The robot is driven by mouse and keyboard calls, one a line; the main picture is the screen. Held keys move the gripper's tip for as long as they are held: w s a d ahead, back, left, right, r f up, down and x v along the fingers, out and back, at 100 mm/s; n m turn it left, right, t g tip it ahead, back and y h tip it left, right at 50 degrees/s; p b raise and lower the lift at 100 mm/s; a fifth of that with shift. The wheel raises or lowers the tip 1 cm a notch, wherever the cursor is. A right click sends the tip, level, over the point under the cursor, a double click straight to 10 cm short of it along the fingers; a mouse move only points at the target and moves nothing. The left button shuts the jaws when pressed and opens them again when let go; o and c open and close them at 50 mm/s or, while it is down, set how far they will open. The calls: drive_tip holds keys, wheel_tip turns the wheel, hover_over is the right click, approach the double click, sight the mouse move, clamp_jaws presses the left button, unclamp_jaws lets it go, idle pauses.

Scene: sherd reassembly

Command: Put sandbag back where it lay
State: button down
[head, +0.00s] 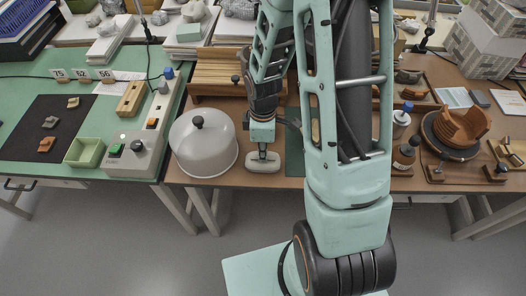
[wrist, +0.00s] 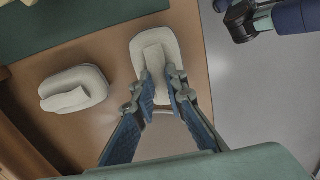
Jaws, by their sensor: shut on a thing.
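My gripper (head: 263,150) is shut on a pale cream sandbag (head: 263,164) near the front edge of the brown table. In the wrist view my fingertips (wrist: 161,92) close on the raised middle part of this sandbag (wrist: 142,48). A second, similar sandbag (wrist: 74,90) lies on the brown surface to the left in the wrist view. I cannot make it out in the head view.
A white dome with a black knob (head: 203,148) stands just left of my gripper. A dark green mat (wrist: 85,18) lies beside the bags. Bare brown tabletop shows around the second bag.

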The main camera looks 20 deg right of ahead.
drive_tip(key=shift+f, duration=0.15)
drive_tip(key=c, duration=1.9)
unclamp_jaws()
drive_tip(key=shift+c, duration=0.2)
wheel_tip(320, 180, up, 12)
drive_tip(key=p, duration=0.1)
